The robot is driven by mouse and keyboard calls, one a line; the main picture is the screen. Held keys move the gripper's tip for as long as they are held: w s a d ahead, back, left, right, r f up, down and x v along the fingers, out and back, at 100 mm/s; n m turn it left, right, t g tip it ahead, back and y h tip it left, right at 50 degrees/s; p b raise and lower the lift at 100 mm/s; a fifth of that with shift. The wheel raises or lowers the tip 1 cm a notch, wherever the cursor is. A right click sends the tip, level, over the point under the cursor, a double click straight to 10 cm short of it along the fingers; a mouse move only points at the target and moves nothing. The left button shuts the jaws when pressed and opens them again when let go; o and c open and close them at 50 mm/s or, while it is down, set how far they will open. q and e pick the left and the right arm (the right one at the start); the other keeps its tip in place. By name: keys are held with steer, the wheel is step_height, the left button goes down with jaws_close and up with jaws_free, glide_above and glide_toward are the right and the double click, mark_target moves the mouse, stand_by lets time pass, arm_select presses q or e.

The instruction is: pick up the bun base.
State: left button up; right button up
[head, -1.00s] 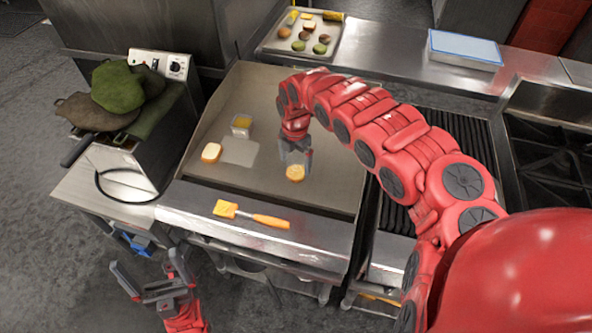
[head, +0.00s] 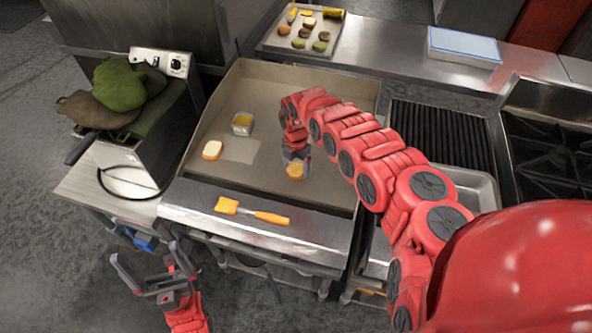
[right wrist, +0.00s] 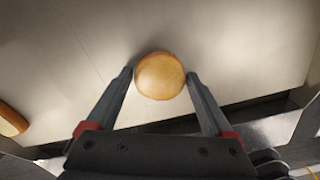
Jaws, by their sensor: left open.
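The bun base, a round golden-tan piece, lies on the flat griddle and shows in the head view (head: 295,171) just below my right gripper (head: 296,160). In the right wrist view the bun base (right wrist: 160,76) sits between the two fingertips of my right gripper (right wrist: 159,75). Those fingers are spread, with a narrow gap on each side of the bun; whether the tips are level with it or above it is hard to tell. My left gripper (head: 148,268) is open and empty, low at the left, in front of the counter.
Another bread piece (head: 212,150) and a small metal container (head: 242,123) with yellow contents are on the griddle (head: 335,185). An orange-handled brush (head: 255,213) lies on its front ledge. A food tray (head: 302,47) stands behind. The griddle has raised side walls.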

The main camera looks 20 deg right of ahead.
mark_target(296, 169)
steer(key=c, duration=0.9)
steer(key=shift+o, duration=0.2)
steer(key=shift+r, duration=0.1)
steer(key=shift+w+r, duration=0.1)
steer(key=shift+r, duration=0.4)
step_height(296, 169, up, 8)
steer(key=b, duration=0.2)
steer(key=shift+b, duration=0.35)
steer(key=shift+r, duration=0.45)
